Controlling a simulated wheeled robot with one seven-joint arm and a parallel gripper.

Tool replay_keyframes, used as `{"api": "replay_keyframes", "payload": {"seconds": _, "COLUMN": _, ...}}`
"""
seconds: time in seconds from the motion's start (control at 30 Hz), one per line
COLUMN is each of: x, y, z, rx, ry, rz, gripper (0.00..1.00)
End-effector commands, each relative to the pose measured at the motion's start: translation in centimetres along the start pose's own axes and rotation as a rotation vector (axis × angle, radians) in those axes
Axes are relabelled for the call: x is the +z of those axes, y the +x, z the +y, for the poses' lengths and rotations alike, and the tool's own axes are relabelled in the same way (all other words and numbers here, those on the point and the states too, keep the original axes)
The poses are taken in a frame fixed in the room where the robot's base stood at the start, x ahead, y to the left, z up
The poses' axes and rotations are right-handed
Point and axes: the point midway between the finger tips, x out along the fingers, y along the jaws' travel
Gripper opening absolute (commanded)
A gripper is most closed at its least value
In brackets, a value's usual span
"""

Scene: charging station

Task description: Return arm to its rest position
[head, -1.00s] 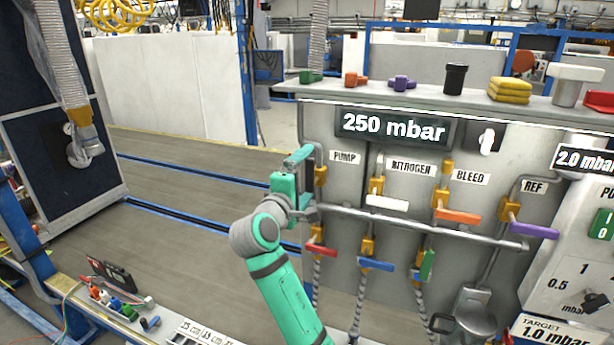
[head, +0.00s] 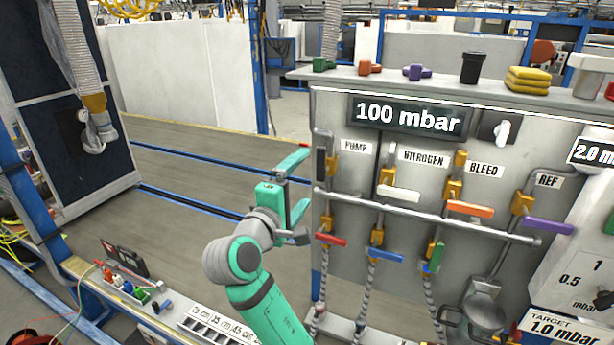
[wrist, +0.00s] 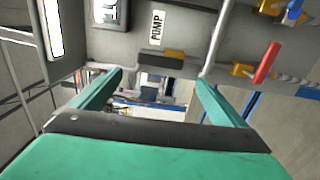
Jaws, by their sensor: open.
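My gripper (head: 303,180) is a green two-finger gripper on a grey and green arm, left of the panel's edge in the head view. Its fingers are spread apart with nothing between them. In the wrist view the two fingers (wrist: 150,90) are apart, with the panel beyond them. The pump valve (head: 331,166), yellow with a dark handle, sits beside the PUMP label (head: 356,147), a little right of my gripper. A gap shows between valve and fingers. The pump valve also appears in the wrist view (wrist: 160,59), ahead of the fingers.
The panel (head: 350,250) carries a horizontal grey pipe (head: 425,216), several coloured valve handles and a display (head: 408,116) reading 100 mbar. A ledge on top holds loose parts. A small tool rack (head: 126,285) stands at lower left.

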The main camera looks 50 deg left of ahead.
Motion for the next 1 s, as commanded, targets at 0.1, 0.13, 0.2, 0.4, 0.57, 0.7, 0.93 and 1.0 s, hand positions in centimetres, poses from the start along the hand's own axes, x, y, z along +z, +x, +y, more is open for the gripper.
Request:
{"api": "replay_keyframes", "payload": {"seconds": 0.1, "x": 0.0, "y": -0.5, "z": 0.0, "rx": -0.001, "ry": 0.0, "rz": -0.001, "gripper": 0.95}}
{"api": "replay_keyframes", "payload": {"seconds": 0.13, "x": 0.0, "y": -0.6, "z": 0.0, "rx": -0.001, "ry": 0.0, "rz": -0.001, "gripper": 0.95}}
{"api": "replay_keyframes", "payload": {"seconds": 0.2, "x": 0.0, "y": -0.6, "z": 0.0, "rx": -0.001, "ry": 0.0, "rz": -0.001, "gripper": 0.95}}
{"api": "replay_keyframes", "payload": {"seconds": 0.4, "x": 0.0, "y": -0.6, "z": 0.0, "rx": -0.001, "ry": 0.0, "rz": -0.001, "gripper": 0.95}}
{"api": "replay_keyframes", "payload": {"seconds": 0.57, "x": 0.0, "y": -0.6, "z": 0.0, "rx": 0.0, "ry": 0.0, "rz": -0.001, "gripper": 0.95}}
{"api": "replay_keyframes", "payload": {"seconds": 0.7, "x": 0.0, "y": -0.6, "z": -0.1, "rx": -0.001, "ry": 0.001, "rz": 0.0, "gripper": 0.95}}
{"api": "replay_keyframes", "payload": {"seconds": 0.93, "x": 1.4, "y": 0.0, "z": -4.0, "rx": -0.037, "ry": 0.075, "rz": 0.015, "gripper": 0.95}}
{"api": "replay_keyframes", "payload": {"seconds": 1.0, "x": 2.3, "y": 0.2, "z": -6.2, "rx": -0.056, "ry": 0.126, "rz": 0.024, "gripper": 0.95}}
